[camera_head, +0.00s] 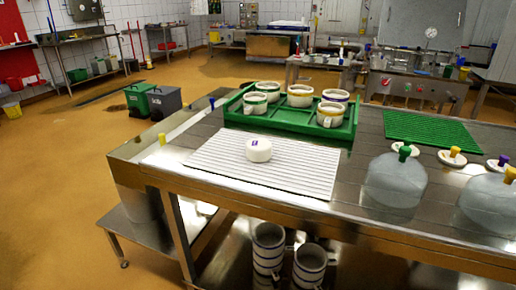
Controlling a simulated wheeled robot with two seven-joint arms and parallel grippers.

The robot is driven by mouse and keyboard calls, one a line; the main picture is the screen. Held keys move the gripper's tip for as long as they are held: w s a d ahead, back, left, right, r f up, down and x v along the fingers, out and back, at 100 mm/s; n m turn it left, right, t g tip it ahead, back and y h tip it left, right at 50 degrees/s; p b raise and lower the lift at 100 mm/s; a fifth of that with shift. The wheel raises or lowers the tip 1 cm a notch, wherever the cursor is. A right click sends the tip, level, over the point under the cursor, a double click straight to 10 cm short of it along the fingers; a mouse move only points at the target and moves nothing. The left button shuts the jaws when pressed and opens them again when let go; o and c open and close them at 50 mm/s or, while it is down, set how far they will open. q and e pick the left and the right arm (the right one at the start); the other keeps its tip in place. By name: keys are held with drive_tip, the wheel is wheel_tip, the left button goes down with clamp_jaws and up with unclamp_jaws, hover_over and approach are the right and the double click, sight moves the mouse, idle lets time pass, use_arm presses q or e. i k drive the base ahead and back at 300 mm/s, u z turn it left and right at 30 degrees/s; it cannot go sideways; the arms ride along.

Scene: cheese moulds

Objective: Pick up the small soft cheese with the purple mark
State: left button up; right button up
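The small soft cheese (259,150) is a white round with a purple mark on its top. It sits on the white ribbed mat (215,165) on the steel table, near the middle of the mat. Nothing touches or covers it in the head view. Neither of my grippers shows in this view.
Behind the mat is a green tray (290,128) holding several white moulds with coloured rims. A green ribbed mat (432,131) lies at the right. Lids with coloured knobs and clear domes (396,182) stand on the right. The steel table (345,195) is bare beside the white mat.

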sight(257, 150)
drive_tip(key=u, duration=1.75)
drive_tip(key=i, duration=1.15)
drive_tip(key=z, duration=2.25)
